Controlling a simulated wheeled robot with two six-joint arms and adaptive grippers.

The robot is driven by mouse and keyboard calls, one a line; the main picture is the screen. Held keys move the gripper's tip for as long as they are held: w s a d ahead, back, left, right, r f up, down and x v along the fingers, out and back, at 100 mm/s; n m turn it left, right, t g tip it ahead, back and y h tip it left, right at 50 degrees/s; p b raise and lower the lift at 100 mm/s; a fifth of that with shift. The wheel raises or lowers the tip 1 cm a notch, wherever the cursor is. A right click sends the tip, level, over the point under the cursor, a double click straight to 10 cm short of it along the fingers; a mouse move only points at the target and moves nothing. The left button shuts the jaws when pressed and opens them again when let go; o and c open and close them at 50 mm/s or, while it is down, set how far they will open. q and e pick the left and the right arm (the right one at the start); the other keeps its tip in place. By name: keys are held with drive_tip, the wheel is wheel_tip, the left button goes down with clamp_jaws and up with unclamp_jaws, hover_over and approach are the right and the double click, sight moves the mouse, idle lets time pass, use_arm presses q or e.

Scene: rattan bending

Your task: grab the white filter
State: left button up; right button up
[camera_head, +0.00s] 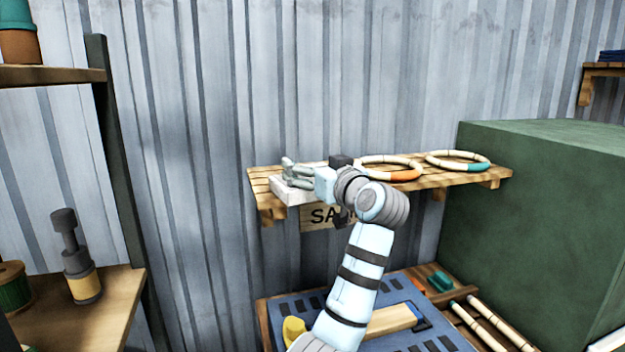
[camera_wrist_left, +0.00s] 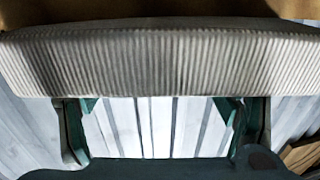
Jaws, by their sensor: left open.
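The white filter (camera_head: 292,193) is a pale box lying at the left end of the wall shelf. In the left wrist view the filter (camera_wrist_left: 165,60) shows its pleated face, spanning nearly the whole width near the top. My left gripper (camera_head: 300,176) is at the filter in the head view, partly overlapping it. In the left wrist view its two fingers (camera_wrist_left: 160,118) are spread wide, with wall showing between them and the filter's edge just beyond their tips. I cannot tell whether they touch it. My right gripper is not in view.
The slatted shelf (camera_head: 445,180) also carries two ring-shaped pieces, one with orange (camera_head: 405,175) and one with teal (camera_head: 472,167). A sign (camera_head: 320,216) hangs below. A large green box (camera_head: 545,220) stands at the right, and a blue mat (camera_head: 290,315) with tools lies below.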

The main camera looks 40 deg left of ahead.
use_arm(q)
drive_tip(key=shift+s+a, duration=0.2)
drive_tip(key=shift+a, duration=0.05)
drive_tip(key=shift+r, duration=0.1)
drive_tip(key=shift+c, duration=0.9)
drive_tip(key=shift+d, duration=0.15)
drive_tip(key=c, duration=1.1)
